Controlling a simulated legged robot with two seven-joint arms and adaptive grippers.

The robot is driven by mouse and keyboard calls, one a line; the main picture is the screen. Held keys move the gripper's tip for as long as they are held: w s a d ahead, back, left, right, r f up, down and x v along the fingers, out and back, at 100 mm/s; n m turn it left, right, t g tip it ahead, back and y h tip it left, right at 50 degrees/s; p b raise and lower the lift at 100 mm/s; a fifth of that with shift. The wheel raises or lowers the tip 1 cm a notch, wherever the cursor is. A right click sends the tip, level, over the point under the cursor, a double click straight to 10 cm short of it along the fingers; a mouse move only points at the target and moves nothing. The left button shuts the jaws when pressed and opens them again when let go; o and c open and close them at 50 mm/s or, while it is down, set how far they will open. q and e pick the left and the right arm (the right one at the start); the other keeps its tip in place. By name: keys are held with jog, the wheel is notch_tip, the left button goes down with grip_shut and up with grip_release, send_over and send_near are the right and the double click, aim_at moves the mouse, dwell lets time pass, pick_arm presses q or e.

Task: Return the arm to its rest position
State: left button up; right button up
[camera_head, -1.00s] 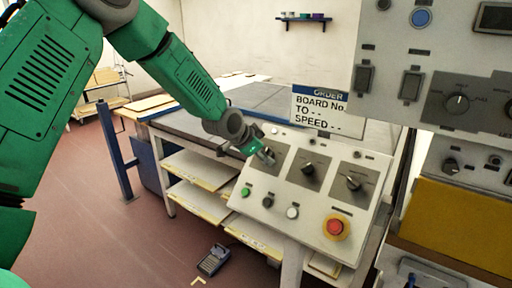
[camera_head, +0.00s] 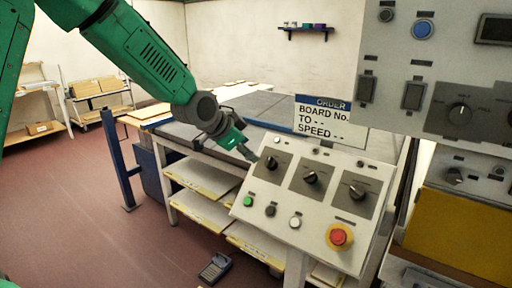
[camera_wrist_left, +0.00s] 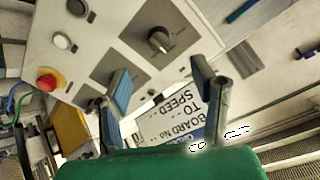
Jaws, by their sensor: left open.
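My left arm is green and comes in from the upper left in the head view. Its gripper (camera_head: 246,152) is open and empty, just off the upper left corner of the sloped control panel (camera_head: 322,228). In the left wrist view the two fingers (camera_wrist_left: 160,90) stand apart with the panel and the order sign beyond them. The left dark knob (camera_head: 271,163) is close to the fingertips, with a gap between them in the wrist view. My right gripper is not in view.
A red emergency button (camera_head: 339,237) sits at the panel's lower right. The order sign (camera_head: 331,120) stands behind the panel. A taller cabinet (camera_head: 440,70) rises at the right. A blue post (camera_head: 120,165) stands left of the bench. Open floor (camera_head: 90,220) lies at the left.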

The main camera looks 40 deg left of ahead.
pick_arm(q)
jog(key=s+d+f+n+g+b, duration=0.1)
jog(key=s+d+f+b, duration=0.2)
jog(key=f, duration=0.6)
jog(key=s+d+f+n+g+b, duration=0.1)
jog(key=s+d+f+g, duration=0.15)
jog(key=s+f, duration=0.45)
jog(key=s+d+f+n+g+b, duration=0.1)
jog(key=s+d+f+b, duration=0.15)
jog(key=f, duration=0.95)
jog(key=s+d+f+n+g+b, duration=0.1)
jog(key=s+d+f+g+b, duration=0.1)
jog(key=s+f, duration=0.7)
jog(key=s+d+f+n+g+y+b, duration=0.1)
jog(key=s+d+f+n+g+b, duration=0.1)
jog(key=s+f, duration=0.7)
jog(key=s+d, duration=0.1)
jog(key=s, duration=0.4)
jog(key=shift+s+n+b, duration=0.3)
jog(key=shift+s+b, duration=0.1)
jog(key=shift+w+f, duration=0.1)
jog(key=shift+w, duration=0.05)
jog(key=shift+a, duration=0.1)
